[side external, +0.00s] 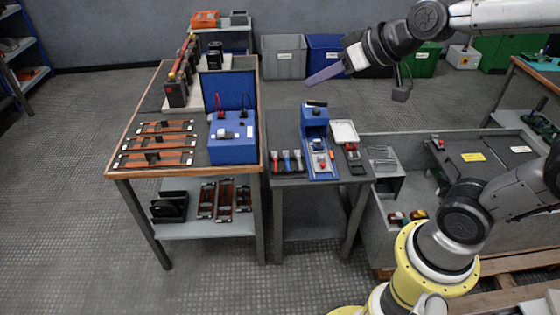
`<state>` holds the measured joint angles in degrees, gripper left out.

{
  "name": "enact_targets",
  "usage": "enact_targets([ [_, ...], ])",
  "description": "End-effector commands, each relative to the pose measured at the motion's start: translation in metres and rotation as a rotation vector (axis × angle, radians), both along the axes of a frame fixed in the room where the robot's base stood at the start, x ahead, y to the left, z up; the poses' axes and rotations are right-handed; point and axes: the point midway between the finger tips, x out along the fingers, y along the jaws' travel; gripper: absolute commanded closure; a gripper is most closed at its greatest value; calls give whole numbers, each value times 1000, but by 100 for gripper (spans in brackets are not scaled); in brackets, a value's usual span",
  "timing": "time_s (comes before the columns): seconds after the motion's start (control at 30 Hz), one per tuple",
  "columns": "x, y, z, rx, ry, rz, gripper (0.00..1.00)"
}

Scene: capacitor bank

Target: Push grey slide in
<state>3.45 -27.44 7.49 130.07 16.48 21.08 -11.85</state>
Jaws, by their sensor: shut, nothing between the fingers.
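My gripper (322,76) is at the upper middle of the side external view, in the air above and behind the small table. Its bluish fingers are together, with nothing visible between them. Below it, a blue fixture (313,118) stands on the small table, with a sloping blue front bearing a small grey and red part (320,161). My gripper touches neither.
Several small-handled tools (286,160) lie left of the fixture on the small table (290,181). A white tray (344,131) is right of it. The left bench (188,171) holds orange-brown rails (155,143) and a capacitor row (180,75). A grey low bench (480,150) stands right.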

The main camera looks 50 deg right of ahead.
Motion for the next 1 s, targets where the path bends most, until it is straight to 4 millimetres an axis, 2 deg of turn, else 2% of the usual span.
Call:
enact_targets([
  [0.03,-25,7,5,-15,2,33,100],
  [0.07,-39,10,4,-25,12,48,100],
  [0.2,-100,13,-12,-73,98,90,100],
  [0.3,-133,7,-32,-102,193,85,100],
  [0.4,-152,0,-51,-117,298,70,100],
  [0.6,-166,-3,-61,-112,378,45,100],
  [0.9,-165,-3,-60,-115,373,52,100],
  [1.0,-156,-3,-55,-145,324,80,100],
])
